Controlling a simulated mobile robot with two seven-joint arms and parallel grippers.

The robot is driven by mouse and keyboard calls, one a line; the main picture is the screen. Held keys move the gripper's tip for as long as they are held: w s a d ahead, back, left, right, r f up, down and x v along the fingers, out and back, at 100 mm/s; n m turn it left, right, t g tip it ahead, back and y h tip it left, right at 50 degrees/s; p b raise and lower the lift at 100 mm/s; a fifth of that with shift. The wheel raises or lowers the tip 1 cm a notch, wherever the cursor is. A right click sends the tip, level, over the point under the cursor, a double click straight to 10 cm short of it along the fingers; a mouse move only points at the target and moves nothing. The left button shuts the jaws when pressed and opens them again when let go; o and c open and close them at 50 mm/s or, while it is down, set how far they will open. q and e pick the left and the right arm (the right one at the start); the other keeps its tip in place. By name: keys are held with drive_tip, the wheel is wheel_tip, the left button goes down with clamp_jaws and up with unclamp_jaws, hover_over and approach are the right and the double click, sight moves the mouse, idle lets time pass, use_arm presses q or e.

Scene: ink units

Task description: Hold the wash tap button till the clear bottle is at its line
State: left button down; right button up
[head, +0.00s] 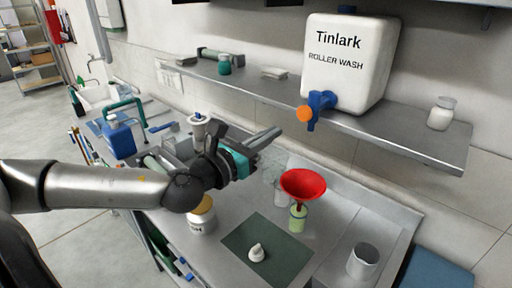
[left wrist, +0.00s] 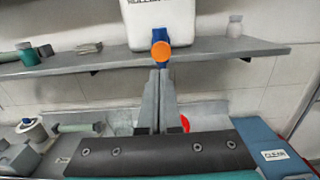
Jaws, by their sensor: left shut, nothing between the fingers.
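The white wash container (head: 345,62), marked "Tinlark ROLLER WASH", stands on the wall shelf. Its blue tap (head: 320,103) carries an orange button (head: 305,114) and hangs over the shelf's front edge. In the left wrist view the orange button (left wrist: 161,50) is just beyond my fingertips. My left gripper (head: 275,136) is shut and empty, left of and below the tap, apart from it. A small bottle (head: 297,217) with a pale green tint stands below on the bench, with a red funnel (head: 303,185) in its mouth. I cannot make out its line. My right gripper is out of view.
A white cap-like piece (head: 257,252) lies on a dark green mat (head: 235,238). A grey cup (head: 363,261) stands to the right, and a yellow-topped tin (head: 201,222) is near my arm. A white jar (head: 441,113) stands on the shelf (head: 420,147).

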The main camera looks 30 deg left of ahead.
use_arm(q)
drive_tip(key=s, duration=0.3)
drive_tip(key=shift+s+a+f+p, duration=0.1)
drive_tip(key=shift+s+a+p, duration=0.1)
drive_tip(key=shift+s+p, duration=0.15)
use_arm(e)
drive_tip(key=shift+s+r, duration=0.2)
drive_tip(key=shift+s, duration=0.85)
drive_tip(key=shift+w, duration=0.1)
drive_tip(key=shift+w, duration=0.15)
